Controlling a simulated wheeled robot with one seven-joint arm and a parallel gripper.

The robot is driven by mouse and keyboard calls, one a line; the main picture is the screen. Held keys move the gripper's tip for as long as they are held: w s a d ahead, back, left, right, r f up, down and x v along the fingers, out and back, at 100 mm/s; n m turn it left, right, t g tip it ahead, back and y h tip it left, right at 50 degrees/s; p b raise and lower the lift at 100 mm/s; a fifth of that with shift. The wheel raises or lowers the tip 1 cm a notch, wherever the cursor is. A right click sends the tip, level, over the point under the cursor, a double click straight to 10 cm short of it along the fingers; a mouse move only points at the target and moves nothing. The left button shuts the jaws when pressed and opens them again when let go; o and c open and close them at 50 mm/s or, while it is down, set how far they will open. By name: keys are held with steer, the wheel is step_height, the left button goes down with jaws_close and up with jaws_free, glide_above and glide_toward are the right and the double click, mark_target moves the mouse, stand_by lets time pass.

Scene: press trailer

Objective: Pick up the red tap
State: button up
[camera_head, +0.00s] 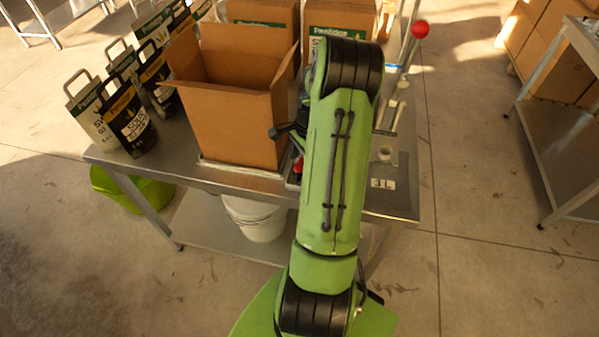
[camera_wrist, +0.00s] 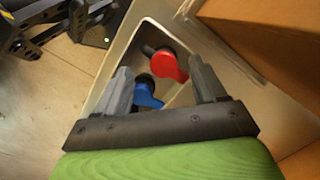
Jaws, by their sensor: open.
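The red tap (camera_wrist: 168,65) shows in the wrist view as a round red piece with a dark stem, inside a light-coloured tray (camera_wrist: 112,70). A blue tap (camera_wrist: 146,94) lies close to it, partly hidden by my gripper. My gripper (camera_wrist: 168,80) is open, its two grey fingers pointing toward the taps, with the red tap seen just ahead between the fingertips. I cannot tell exactly how far off it is. In the head view a small bit of red (camera_head: 298,166) shows beside my green arm, which hides my gripper and most of the tray.
An open cardboard box (camera_head: 237,115) stands left of my arm on the metal table (camera_head: 400,204); its side (camera_wrist: 270,40) is close to the tray. Bags (camera_head: 128,117) stand further left. A red ball-topped lever (camera_head: 420,29) rises behind.

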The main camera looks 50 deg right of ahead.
step_height(320, 180, down, 2)
steer(key=shift+w+a+f, duration=0.1)
steer(key=shift+w, duration=0.05)
steer(key=c, duration=1.2)
